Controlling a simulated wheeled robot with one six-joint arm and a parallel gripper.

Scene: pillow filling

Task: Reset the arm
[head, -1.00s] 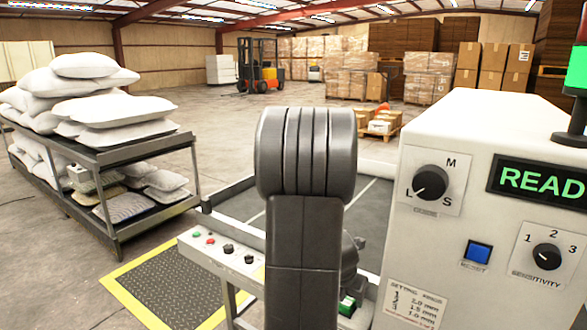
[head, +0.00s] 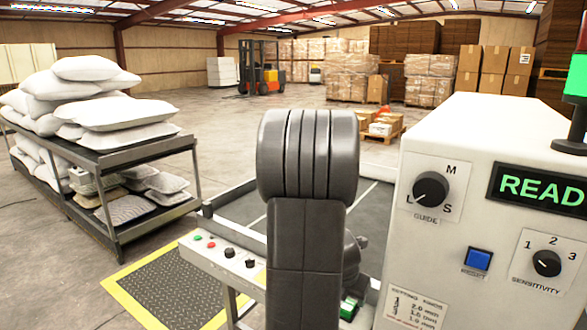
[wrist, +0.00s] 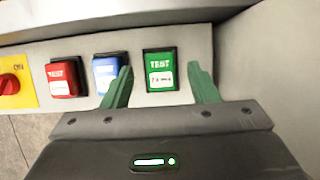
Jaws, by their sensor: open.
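My gripper (wrist: 158,85) shows in the wrist view with its two green fingers spread apart and nothing between them. It faces a grey panel with a green TEST button (wrist: 160,70) that lies between and beyond the fingertips. I cannot tell whether the gripper touches the panel. In the head view my dark arm (head: 305,160) stands upright in the middle and hides part of the conveyor. The gripper itself is hidden there.
The panel also has a blue button (wrist: 110,72), a red button (wrist: 64,78) and a red knob on a yellow plate (wrist: 8,90). A white machine (head: 430,250) stands close at right. A rack (head: 150,148) of pillows stands at left, with open floor behind.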

